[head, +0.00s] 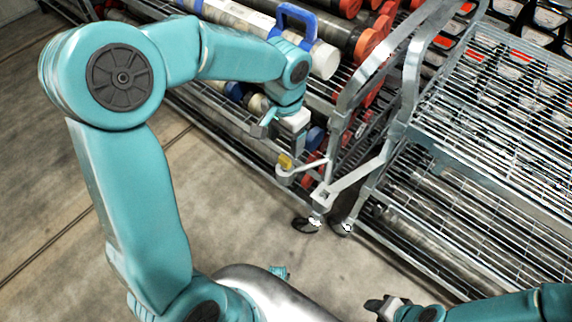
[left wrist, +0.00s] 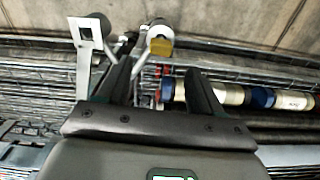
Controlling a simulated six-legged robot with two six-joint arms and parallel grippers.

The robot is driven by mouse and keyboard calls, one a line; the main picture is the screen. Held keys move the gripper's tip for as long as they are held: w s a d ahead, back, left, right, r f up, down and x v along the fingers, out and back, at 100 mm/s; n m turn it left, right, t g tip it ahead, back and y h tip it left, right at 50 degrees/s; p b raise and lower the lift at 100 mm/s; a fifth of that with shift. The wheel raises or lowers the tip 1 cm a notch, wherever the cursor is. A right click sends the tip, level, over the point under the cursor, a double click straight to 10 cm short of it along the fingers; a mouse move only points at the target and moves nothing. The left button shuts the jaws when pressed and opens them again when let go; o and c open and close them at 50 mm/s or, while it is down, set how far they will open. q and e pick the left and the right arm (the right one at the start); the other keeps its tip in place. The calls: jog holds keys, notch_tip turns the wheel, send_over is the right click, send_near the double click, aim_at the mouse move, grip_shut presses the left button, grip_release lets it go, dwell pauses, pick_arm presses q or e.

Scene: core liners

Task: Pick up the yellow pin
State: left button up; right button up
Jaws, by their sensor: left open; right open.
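The yellow pin (head: 285,161) is a small yellow piece at the end of a pale metal bracket (head: 308,170) on the cart's lower corner. It also shows in the left wrist view (left wrist: 160,46), beyond the fingers and between their tips. My left gripper (head: 281,138) is open and empty, just above the pin in the head view; I see no contact. Its two dark fingers stand apart in the left wrist view (left wrist: 159,68). My right gripper (head: 376,305) is open and empty near the bottom edge of the head view, away from the pin.
A metal wire-shelf cart (head: 345,100) with upright rails stands close by the left gripper. Racks hold long tubes with red caps (head: 368,45) and a white tube with a blue handle (head: 290,14). A second wire shelf (head: 480,110) fills the right. The concrete floor (head: 235,205) is clear.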

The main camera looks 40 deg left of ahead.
aim_at(285, 158)
pick_arm(q)
notch_tip(285, 158, down, 2)
jog(key=shift+s+f, duration=0.15)
jog(key=shift+f, duration=0.1)
notch_tip(285, 158, down, 6)
jog(key=shift+r+b, duration=0.15)
jog(key=shift+b, duration=0.7)
jog(key=c, duration=1.1)
